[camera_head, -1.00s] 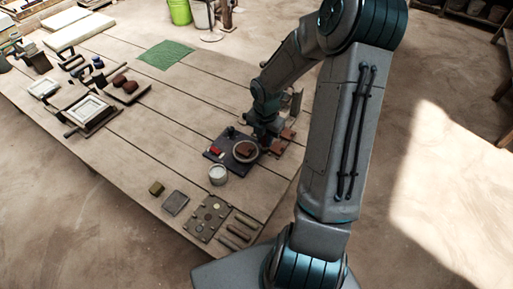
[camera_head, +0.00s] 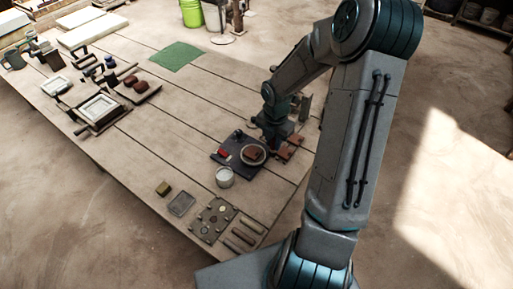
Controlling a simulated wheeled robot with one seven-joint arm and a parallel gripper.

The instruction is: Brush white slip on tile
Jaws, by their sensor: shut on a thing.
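A reddish-brown tile (camera_head: 254,154) lies on a pale round stand (camera_head: 243,160) on a dark board (camera_head: 221,161) near the table's right end. A white pot (camera_head: 225,177), pale inside, stands just in front of that board. My gripper (camera_head: 276,143) is low, just behind and to the right of the round stand. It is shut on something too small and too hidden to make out. Its fingertips are mostly hidden by the wrist. I cannot make out a brush, or whether anything touches the tile.
More reddish tiles (camera_head: 293,142) lie right of my gripper. A small red piece (camera_head: 223,153) lies on the dark board. A spotted plate (camera_head: 213,221) and several short bars (camera_head: 240,238) are in front. The wooden table (camera_head: 150,150) is clear left of the board, below the green cloth (camera_head: 175,56).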

